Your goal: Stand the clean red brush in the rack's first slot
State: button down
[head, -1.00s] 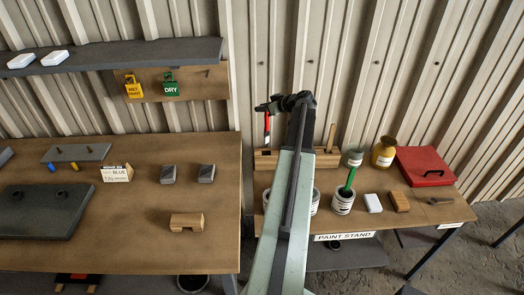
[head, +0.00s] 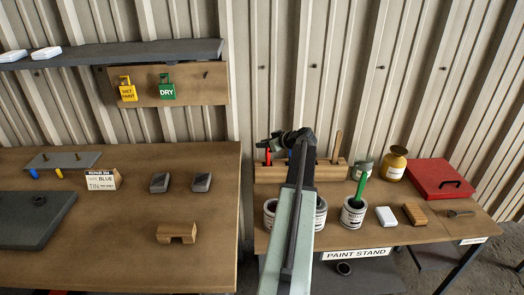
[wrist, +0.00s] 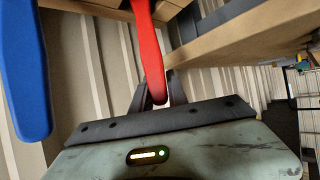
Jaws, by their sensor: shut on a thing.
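The red brush (head: 268,157) is upright at the left end of the wooden rack (head: 330,172). In the wrist view its red handle (wrist: 148,50) runs between my fingers. My gripper (head: 265,144) is shut on it, just above the rack. The head view does not show clearly whether the brush's lower end is inside the first slot or just at it; my arm hides part of the rack. A wooden handle (head: 337,146) stands in the rack further right. A blue handle (wrist: 22,70) hangs close on the left in the wrist view.
The paint stand holds cans, one with a green-handled brush (head: 361,190), a brass-coloured jar (head: 394,165), a white block (head: 387,216), a wooden block (head: 414,213) and a red case (head: 432,178). The corrugated wall is close behind the rack. A workbench (head: 120,240) stands left.

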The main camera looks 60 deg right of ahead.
jog(key=c, duration=1.3)
grip_release()
jog(key=p+v, duration=0.5)
jog(key=v, duration=0.7)
jog(key=shift+p, duration=0.4)
